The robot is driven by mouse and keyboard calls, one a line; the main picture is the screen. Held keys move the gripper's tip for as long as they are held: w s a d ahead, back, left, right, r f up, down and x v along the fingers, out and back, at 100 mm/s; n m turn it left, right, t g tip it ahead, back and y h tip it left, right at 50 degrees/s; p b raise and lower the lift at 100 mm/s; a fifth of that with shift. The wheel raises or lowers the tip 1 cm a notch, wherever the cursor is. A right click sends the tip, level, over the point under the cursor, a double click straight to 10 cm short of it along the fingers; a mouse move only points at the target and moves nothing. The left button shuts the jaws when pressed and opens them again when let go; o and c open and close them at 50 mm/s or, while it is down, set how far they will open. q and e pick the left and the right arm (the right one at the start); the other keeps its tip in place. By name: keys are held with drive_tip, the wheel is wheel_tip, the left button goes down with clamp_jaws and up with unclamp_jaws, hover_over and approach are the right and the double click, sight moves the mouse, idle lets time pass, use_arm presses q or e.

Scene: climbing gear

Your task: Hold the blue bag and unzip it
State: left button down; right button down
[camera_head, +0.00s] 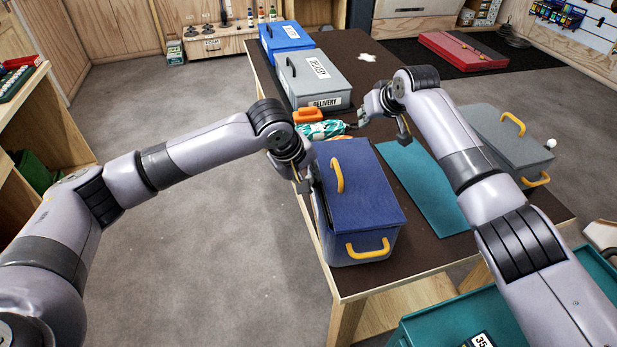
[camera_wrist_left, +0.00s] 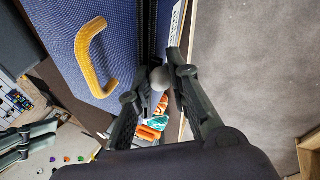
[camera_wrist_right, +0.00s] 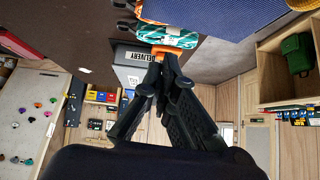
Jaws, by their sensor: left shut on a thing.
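The blue bag (camera_head: 362,190) stands on the dark table, its lid closed over most of its top, with yellow handles (camera_head: 337,176) on the top and front. In the left wrist view, its blue top (camera_wrist_left: 66,40) and dark zip edge show. My left gripper (camera_head: 303,182) is at the bag's far left edge. In the left wrist view, its fingers are shut on a small grey ball-shaped zip pull (camera_wrist_left: 160,78). My right gripper (camera_head: 374,106) is above the table beyond the bag. In the right wrist view, its fingertips (camera_wrist_right: 162,70) meet with nothing between them.
A teal mat (camera_head: 420,185) lies right of the blue bag, with a grey bag (camera_head: 500,140) beyond it. A teal-and-white bundle (camera_head: 322,130) and orange item (camera_head: 307,115) lie behind the blue bag. A grey delivery box (camera_head: 314,80) and blue box (camera_head: 285,36) stand farther back.

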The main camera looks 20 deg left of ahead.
sight(356, 143)
drive_tip(key=shift+s+a+f+n+h, duration=0.3)
drive_tip(key=shift+s+a+f, duration=0.05)
drive_tip(key=shift+s+f, duration=0.15)
drive_tip(key=shift+f, duration=2.3)
drive_tip(key=shift+f, duration=0.25)
use_arm(q)
drive_tip(key=shift+s, duration=0.1)
use_arm(e)
drive_tip(key=shift+d+f, duration=0.1)
drive_tip(key=shift+f, duration=0.2)
